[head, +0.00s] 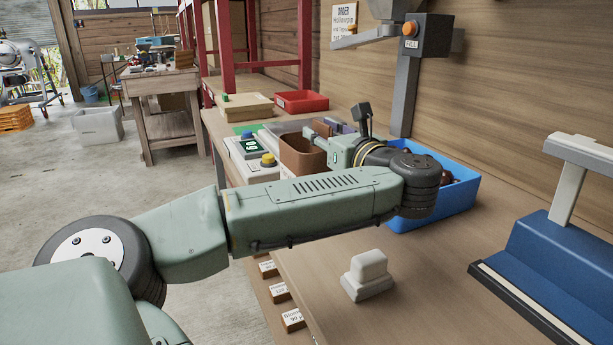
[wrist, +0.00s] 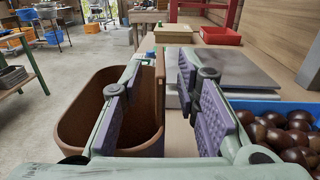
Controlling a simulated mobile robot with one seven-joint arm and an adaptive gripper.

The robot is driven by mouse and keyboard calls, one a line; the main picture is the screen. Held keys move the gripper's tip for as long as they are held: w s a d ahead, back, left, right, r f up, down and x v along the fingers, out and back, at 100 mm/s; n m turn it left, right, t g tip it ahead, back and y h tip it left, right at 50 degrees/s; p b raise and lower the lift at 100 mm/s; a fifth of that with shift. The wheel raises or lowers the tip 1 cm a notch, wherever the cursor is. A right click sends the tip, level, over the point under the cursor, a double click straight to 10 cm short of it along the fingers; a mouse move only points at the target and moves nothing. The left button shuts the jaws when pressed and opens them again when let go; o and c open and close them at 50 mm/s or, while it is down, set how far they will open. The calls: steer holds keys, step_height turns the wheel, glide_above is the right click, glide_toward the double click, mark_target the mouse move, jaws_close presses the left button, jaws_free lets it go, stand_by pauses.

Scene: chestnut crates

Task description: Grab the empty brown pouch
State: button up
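The brown pouch (head: 300,158) stands upright on the bench in the head view, open at the top. In the wrist view the pouch (wrist: 75,118) fills the left side, and the part of its inside that shows is empty. My gripper (head: 330,140) is at the pouch's rim, partly hiding it in the head view. In the wrist view my gripper (wrist: 162,105) is open, its purple-padded fingers apart. The left finger is over the pouch's opening and the right finger is outside it. The pouch's right wall shows between them, with a gap on the right side.
A blue bin (head: 438,208) of chestnuts (wrist: 285,135) is close on the right. A scale with a green display (head: 250,147) is beside the pouch. A white block (head: 367,275) and a blue machine (head: 560,262) are nearer. A red tray (head: 302,101) is farther back.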

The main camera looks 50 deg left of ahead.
steer(key=shift+a, duration=0.15)
jaws_close()
stand_by(0.5)
